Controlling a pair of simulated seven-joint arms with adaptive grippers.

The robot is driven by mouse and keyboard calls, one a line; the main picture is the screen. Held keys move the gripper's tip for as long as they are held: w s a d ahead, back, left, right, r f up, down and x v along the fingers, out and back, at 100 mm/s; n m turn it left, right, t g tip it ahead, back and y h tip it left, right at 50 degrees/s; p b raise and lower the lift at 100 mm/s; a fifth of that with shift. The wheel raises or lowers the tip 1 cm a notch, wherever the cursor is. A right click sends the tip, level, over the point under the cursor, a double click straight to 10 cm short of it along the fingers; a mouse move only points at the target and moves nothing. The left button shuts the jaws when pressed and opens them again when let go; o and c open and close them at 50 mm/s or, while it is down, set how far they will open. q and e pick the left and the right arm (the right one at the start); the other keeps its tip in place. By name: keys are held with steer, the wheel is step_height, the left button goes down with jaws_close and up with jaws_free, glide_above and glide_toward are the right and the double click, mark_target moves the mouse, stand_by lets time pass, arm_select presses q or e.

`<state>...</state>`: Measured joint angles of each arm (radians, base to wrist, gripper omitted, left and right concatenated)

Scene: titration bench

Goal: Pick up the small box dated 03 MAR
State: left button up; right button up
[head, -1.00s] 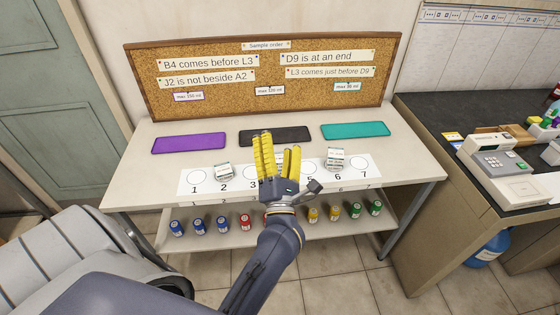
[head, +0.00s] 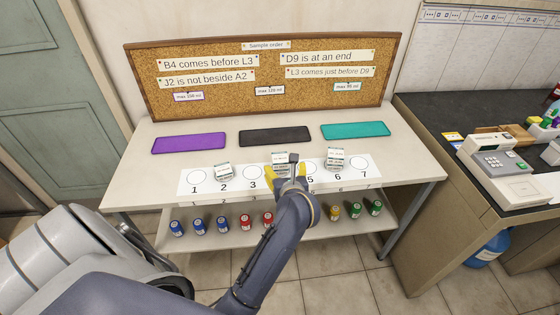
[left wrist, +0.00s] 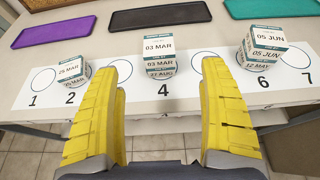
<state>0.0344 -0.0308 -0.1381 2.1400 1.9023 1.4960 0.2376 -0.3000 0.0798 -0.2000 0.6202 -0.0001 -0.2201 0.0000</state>
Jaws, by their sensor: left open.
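The small white box dated 03 MAR (left wrist: 159,48) sits on top of another box (left wrist: 161,74), dated 27 AUG, near number 4 in the left wrist view. The stack also shows in the head view (head: 281,157), partly hidden by my left gripper (head: 286,173). The gripper's yellow fingers are open and empty. In the left wrist view the stack shows between the fingertips (left wrist: 166,66), beyond them; I see no contact. My right gripper is not in view.
A box dated 25 MAR (left wrist: 71,68) stands at 2. A box dated 05 JUN (left wrist: 268,40) sits on one dated 12 MAY near 6. Purple (head: 188,143), black (head: 275,135) and teal (head: 355,131) mats lie behind. Small coloured bottles line the lower shelf.

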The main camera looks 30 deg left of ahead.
mark_target(280, 159)
arm_select(q)
steer(key=x, duration=1.3)
steer(key=shift+s+a, duration=0.1)
steer(key=shift+s, duration=0.05)
steer(key=c, duration=1.3)
